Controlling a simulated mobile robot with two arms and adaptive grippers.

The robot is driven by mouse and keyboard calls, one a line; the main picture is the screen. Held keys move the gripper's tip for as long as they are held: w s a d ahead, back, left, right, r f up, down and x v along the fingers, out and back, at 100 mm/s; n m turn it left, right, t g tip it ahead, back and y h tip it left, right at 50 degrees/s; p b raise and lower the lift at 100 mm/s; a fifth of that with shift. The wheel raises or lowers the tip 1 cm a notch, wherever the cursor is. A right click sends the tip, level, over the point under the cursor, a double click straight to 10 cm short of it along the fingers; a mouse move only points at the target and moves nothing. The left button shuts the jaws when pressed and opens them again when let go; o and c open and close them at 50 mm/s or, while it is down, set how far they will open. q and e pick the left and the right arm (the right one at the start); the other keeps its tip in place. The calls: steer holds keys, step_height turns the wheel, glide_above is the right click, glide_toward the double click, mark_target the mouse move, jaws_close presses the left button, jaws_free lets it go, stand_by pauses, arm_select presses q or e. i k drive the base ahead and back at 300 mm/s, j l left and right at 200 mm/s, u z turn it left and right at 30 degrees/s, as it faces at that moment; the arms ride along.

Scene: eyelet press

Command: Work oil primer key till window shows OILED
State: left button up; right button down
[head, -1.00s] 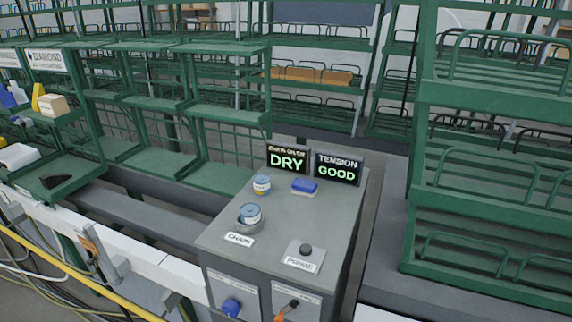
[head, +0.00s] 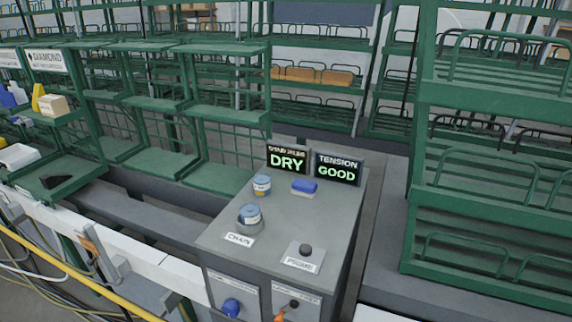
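The grey cabinet (head: 290,225) stands in the lower middle of the head view. On its top, at the front right, is a dark round key (head: 305,249) on a plate labelled PRIME (head: 300,264). A window (head: 287,159) at the back reads DRY in green. Beside it a second window (head: 337,168) reads TENSION GOOD. A blue-topped tin (head: 249,214) sits behind a CHAIN label (head: 239,240). Neither of my grippers shows in the head view.
A second small tin (head: 261,185) and a blue brush-like block (head: 304,187) lie on the cabinet top. A blue knob (head: 231,307) and an orange-handled part (head: 284,312) are on its front. Green racks (head: 500,180) stand right and behind. A yellow rail (head: 80,273) crosses lower left.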

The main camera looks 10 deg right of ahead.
mark_target(305, 249)
steer(key=i+j+z, duration=0.1)
steer(key=z, duration=0.55)
steer(key=i+j+z, duration=0.1)
steer(key=j+z, duration=0.25)
steer(key=j, duration=0.6)
steer(key=j+z, duration=0.35)
steer(key=j, duration=1.65)
